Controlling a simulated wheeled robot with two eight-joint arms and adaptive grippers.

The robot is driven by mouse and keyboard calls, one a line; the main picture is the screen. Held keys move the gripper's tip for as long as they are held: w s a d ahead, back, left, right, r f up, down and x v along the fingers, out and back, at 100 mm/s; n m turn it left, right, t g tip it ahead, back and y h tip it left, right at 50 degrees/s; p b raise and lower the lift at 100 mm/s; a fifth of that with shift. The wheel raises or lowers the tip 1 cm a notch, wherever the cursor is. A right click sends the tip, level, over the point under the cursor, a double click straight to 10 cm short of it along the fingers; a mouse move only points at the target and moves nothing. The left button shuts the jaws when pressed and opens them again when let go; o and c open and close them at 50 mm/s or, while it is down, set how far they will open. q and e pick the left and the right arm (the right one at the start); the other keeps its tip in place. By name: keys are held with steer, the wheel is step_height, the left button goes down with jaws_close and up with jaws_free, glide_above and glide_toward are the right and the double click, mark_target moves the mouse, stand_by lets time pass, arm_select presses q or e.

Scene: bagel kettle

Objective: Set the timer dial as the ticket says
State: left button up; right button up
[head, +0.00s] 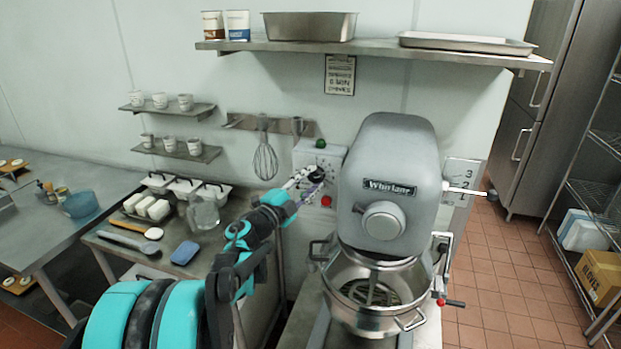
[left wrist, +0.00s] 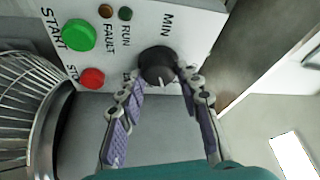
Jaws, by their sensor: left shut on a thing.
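The black timer dial (left wrist: 158,66) sits on a light control panel (left wrist: 190,25) marked MIN in the left wrist view. My left gripper (left wrist: 161,82) has one purple-padded finger on each side of the dial and is shut on it. A paper ticket (head: 340,75) hangs on the wall below the shelf. My right gripper is in neither view.
The panel has a green START button (left wrist: 79,35), a red stop button (left wrist: 92,78) and small RUN and FAULT lamps. The grey mixer (head: 388,170) with its wire-guarded bowl (head: 350,312) stands close right of the gripper. A whisk (head: 265,160) hangs at left.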

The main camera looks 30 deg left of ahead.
arm_select(q)
steer(key=shift+m, duration=0.4)
steer(key=o, duration=1.2)
steer(key=shift+c, duration=0.2)
steer(key=s+a+f, duration=0.1)
steer(key=s, duration=1)
steer(key=shift+s+a+f, duration=0.2)
steer(key=shift+s+a, duration=0.1)
steer(key=shift+s, duration=0.05)
